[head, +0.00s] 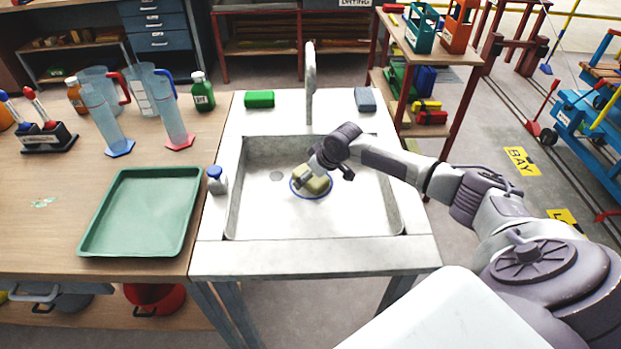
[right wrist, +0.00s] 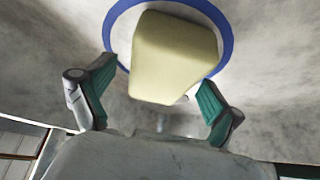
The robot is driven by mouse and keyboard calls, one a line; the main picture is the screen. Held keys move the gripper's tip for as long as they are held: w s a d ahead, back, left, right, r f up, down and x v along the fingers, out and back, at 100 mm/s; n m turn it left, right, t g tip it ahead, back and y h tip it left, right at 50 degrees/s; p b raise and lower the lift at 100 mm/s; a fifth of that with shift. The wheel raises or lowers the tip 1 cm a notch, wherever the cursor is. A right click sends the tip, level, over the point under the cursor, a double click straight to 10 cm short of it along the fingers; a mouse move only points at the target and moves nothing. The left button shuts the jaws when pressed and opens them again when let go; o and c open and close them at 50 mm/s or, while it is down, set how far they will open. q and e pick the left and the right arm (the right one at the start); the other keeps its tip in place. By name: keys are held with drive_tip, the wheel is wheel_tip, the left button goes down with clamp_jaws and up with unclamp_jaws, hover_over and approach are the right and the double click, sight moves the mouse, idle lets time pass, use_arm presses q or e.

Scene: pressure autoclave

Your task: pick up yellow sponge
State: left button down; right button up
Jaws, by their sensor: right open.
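The yellow sponge (head: 315,184) lies in the sink basin, within a blue-rimmed round plate or ring (head: 299,191). In the right wrist view the pale yellow sponge (right wrist: 174,58) sits just ahead of the fingers, with the blue rim (right wrist: 226,34) around it. My right gripper (head: 325,183) is over the sink at the sponge, and it partly covers it in the head view. In the right wrist view my right gripper (right wrist: 158,95) is open, with one green-padded finger on each side of the sponge's near end. Whether the fingers touch it I cannot tell. My left gripper is not in view.
The sink (head: 400,232) has a tall faucet (head: 310,85) at the back. A small bottle (head: 216,180) stands at the left rim, beside a green tray (head: 145,212). Cylinders stand behind the tray.

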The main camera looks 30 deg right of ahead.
drive_tip(key=shift+f, duration=0.2)
drive_tip(key=shift+c, duration=0.2)
drive_tip(key=c, duration=1)
drive_tip(key=shift+o, duration=0.2)
drive_tip(key=shift+r, duration=0.15)
drive_tip(key=shift+r, duration=0.35)
drive_tip(key=r, duration=0.4)
drive_tip(key=shift+s+d+b, duration=0.2)
drive_tip(key=shift+d+b, duration=0.05)
drive_tip(key=shift+b, duration=0.1)
drive_tip(key=s+d+r+b, duration=0.1)
drive_tip(key=s+d+r, duration=0.5)
drive_tip(key=s+d, duration=0.1)
drive_tip(key=shift+s+d+r, duration=0.3)
drive_tip(key=shift+s+d, duration=0.1)
drive_tip(key=shift+s, duration=0.05)
